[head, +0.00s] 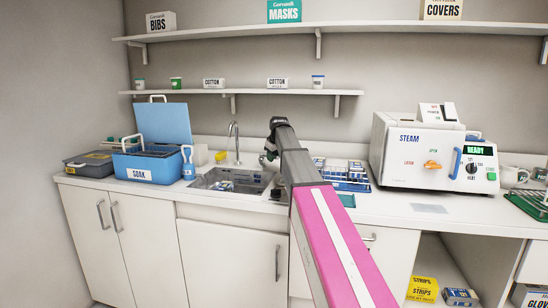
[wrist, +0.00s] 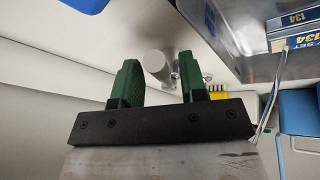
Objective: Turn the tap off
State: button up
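The thin, curved metal tap (head: 236,138) stands behind the sink (head: 210,184) in the head view. My gripper (head: 268,157) is just right of the tap, low over the counter, mostly hidden by my arm. In the wrist view my gripper (wrist: 160,82) has its two green fingers apart, with nothing clasped. A pale round cylinder (wrist: 154,63), perhaps the tap's handle, shows in the gap beyond the fingertips. I cannot tell whether it touches them. A small metal piece joins its right side. I cannot make out whether water runs.
The blue SOAK tub (head: 150,168) stands left of the sink. Blue-and-white packs (head: 343,178) in a rack are right of my arm. The STEAM machine (head: 410,150) is farther right. A shelf (head: 260,92) runs above.

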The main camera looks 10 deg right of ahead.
jog(key=shift+c, duration=0.3)
grip_shut()
jog(key=a+m+g+h, duration=0.1)
jog(key=a+m+h, duration=0.3)
jog(key=a+m, duration=0.5)
jog(key=shift+s+m+g, duration=0.25)
jog(key=shift+m+g, duration=0.05)
jog(key=shift+m, duration=0.8)
jog(key=shift+o, duration=0.3)
grip_release()
